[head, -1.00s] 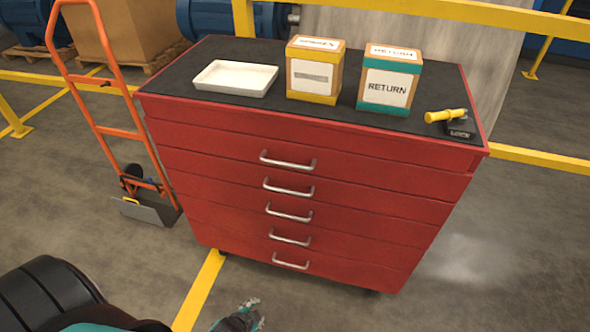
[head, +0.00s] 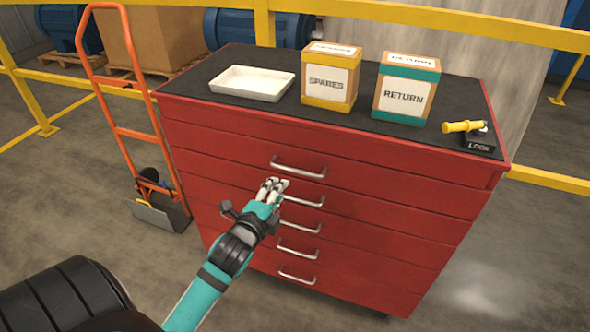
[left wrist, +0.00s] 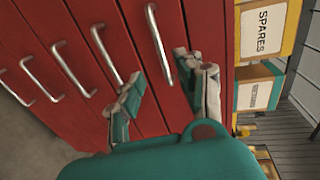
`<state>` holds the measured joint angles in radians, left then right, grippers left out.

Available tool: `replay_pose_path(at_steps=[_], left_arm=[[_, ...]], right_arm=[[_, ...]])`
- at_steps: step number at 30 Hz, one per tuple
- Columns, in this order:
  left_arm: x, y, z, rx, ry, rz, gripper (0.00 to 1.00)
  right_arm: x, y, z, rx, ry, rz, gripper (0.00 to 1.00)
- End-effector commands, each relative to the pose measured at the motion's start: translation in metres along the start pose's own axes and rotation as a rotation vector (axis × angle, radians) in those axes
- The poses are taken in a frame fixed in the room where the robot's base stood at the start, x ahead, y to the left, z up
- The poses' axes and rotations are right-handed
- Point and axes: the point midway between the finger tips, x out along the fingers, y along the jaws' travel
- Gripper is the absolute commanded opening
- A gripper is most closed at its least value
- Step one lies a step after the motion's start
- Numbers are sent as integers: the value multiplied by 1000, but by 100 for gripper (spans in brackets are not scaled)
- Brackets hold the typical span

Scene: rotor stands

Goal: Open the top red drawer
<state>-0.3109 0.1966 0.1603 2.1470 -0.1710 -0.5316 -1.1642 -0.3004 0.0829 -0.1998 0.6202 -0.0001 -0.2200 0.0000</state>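The red cabinet (head: 455,247) has a stack of drawers, all shut. The top drawer (head: 400,184) has a silver bar handle (head: 298,168); this handle also shows in the left wrist view (left wrist: 157,42). My left gripper (head: 274,186) is in front of the cabinet, just below and left of the top handle in the head view. In the left wrist view its fingers (left wrist: 160,72) are spread, with the lower end of the top handle appearing between them, nearer the right finger. I cannot tell whether they touch it. The gripper holds nothing. My right gripper is not in view.
On the cabinet top are a white tray (head: 252,84), a SPARES box (head: 330,78), a RETURN box (head: 404,90) and a yellow-handled LOCK block (head: 478,140). An orange hand truck (head: 137,133) stands left of the cabinet. Yellow railings (head: 420,27) run behind.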

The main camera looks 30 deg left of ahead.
Motion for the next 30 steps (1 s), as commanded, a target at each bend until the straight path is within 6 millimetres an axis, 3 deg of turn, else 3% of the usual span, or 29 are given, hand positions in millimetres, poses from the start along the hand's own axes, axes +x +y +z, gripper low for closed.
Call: replay_pose_path(at_steps=[9, 15, 21, 30], left_arm=[[72, -2, -1, -2, 1, -2, 36], [106, -1, -1, -2, 2, 0, 36], [123, 0, -1, -2, 2, 0, 36], [126, 0, -1, -1, 2, 0, 36]], right_arm=[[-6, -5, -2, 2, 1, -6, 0], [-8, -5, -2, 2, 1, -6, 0], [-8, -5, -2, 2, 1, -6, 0], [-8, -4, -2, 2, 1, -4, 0]])
